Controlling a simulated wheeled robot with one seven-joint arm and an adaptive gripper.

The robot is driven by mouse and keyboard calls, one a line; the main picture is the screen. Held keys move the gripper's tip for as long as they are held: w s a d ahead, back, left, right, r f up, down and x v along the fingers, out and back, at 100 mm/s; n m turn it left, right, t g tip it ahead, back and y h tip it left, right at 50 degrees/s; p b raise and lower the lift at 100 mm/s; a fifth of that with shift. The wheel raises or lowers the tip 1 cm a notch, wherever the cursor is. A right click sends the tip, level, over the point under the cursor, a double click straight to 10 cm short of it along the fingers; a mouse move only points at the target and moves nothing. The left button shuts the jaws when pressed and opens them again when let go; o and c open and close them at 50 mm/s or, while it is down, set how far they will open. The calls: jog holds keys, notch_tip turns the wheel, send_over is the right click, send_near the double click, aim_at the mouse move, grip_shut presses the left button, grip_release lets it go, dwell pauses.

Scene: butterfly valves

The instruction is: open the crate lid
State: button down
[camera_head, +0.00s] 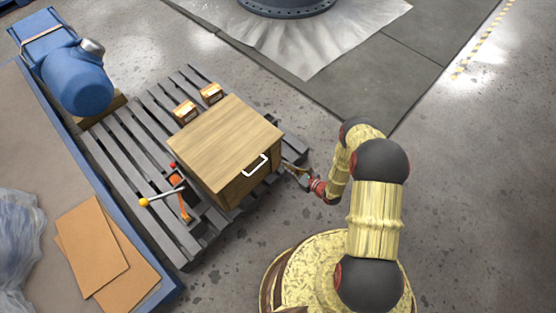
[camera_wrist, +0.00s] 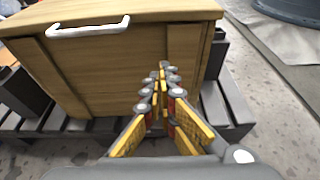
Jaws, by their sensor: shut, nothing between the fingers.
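The wooden crate (camera_head: 232,188) stands on a grey pallet, and its flat lid (camera_head: 222,138) lies closed on top. A white handle (camera_head: 255,165) sits at the lid's front edge; it also shows in the wrist view (camera_wrist: 88,28) at upper left. My gripper (camera_head: 287,167) is beside the crate's right end in the head view. In the wrist view my gripper (camera_wrist: 160,76) points at the crate's front wall (camera_wrist: 105,75), below the lid edge and right of the handle. Its fingers are together and empty. I cannot tell whether the fingertips touch the wall.
A blue-edged table (camera_head: 95,195) stands at left. Open concrete floor (camera_head: 480,200) lies to the right.

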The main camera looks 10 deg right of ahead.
jog(key=b+x, duration=0.3)
jog(key=x, duration=0.6)
jog(key=shift+s+a+f, duration=0.1)
jog(key=shift+f, duration=0.05)
jog(key=shift+w+a+r+b, duration=0.1)
jog(key=shift+w+r+b, duration=0.15)
jog(key=shift+r, duration=0.35)
jog(key=shift+w+r+b, duration=0.1)
jog(key=shift+r+b, duration=0.1)
jog(key=shift+r, duration=1.2)
